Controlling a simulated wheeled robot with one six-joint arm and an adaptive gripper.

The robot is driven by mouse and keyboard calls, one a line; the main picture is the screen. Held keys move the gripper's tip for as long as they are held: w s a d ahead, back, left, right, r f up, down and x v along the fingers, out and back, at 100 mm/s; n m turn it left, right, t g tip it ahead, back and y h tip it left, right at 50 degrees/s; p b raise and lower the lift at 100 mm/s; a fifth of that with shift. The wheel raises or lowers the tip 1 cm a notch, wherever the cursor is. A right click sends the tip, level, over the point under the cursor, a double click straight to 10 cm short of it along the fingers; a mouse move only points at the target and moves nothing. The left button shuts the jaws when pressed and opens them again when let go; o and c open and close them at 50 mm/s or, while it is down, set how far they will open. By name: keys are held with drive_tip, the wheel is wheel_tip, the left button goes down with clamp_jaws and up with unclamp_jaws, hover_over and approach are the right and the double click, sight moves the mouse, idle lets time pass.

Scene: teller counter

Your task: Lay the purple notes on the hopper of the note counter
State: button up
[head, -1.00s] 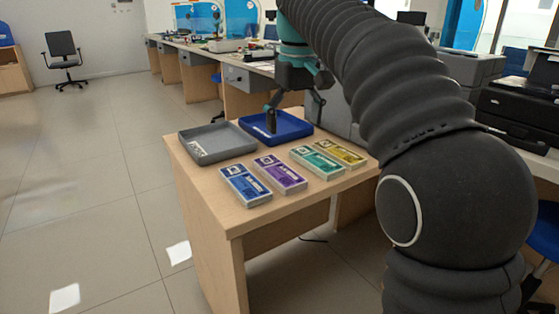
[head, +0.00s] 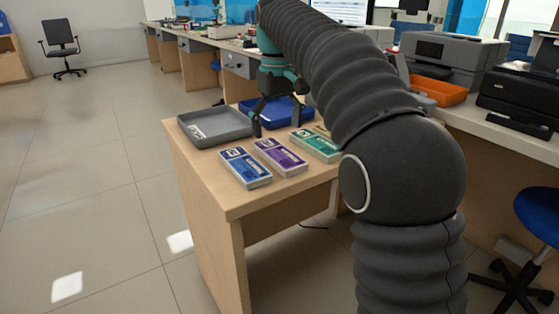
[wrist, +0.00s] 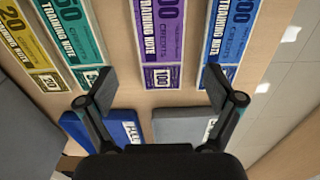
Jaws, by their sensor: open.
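The purple notes (head: 281,157) lie flat as a bundle on the wooden table, between the blue notes (head: 245,168) and the green notes (head: 316,145). My gripper (head: 277,123) is open and empty, above the table near the grey and blue trays. In the wrist view the purple notes (wrist: 157,40) lie ahead of my open gripper (wrist: 160,88), between the lines of its two fingers and apart from them. I cannot pick out the note counter or its hopper for certain in these views.
A grey tray (head: 214,139) and a blue tray (head: 243,107) stand behind the notes. Yellow notes (wrist: 30,45) lie beyond the green ones. A printer-like machine (head: 446,50) and an orange tray (head: 437,91) are on the right counter. A blue stool (head: 540,212) stands at right.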

sight(278, 152)
drive_tip(key=shift+s+d+f+b, duration=0.15)
drive_tip(key=shift+f+b, duration=0.35)
drive_tip(key=shift+f, duration=0.85)
drive_tip(key=shift+s+f+b, duration=0.1)
drive_tip(key=shift+f+b, duration=0.35)
drive_tip(key=shift+f, duration=0.85)
drive_tip(key=c, duration=1.4)
